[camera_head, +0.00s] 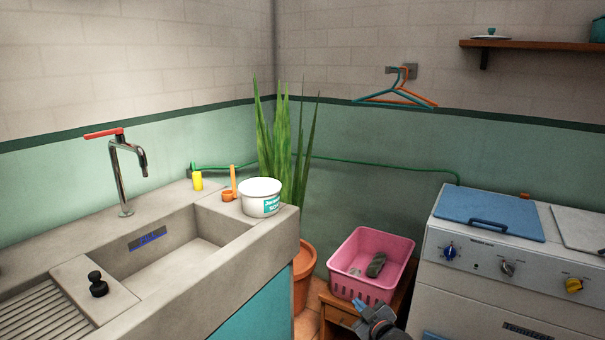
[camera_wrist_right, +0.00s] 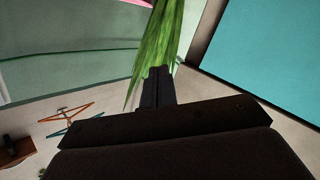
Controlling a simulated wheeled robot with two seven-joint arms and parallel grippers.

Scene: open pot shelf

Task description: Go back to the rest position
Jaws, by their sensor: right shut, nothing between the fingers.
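My right gripper (camera_head: 360,306) is low at the bottom centre of the head view, in front of the pink basket, with no object in it. In the right wrist view its dark fingers (camera_wrist_right: 157,87) are closed together, empty, with the plant's green leaves (camera_wrist_right: 165,35) behind them. My left gripper does not show. On the wall shelf (camera_head: 540,44) at the upper right are a small lid (camera_head: 490,37) and part of a teal pot (camera_head: 597,29), cut off by the frame edge.
A pink basket (camera_head: 345,285) stands on a wooden stand near my right gripper. A stone sink (camera_head: 225,225) with a white tub (camera_head: 261,203) is at left. A plant pot (camera_head: 303,275) stands between.

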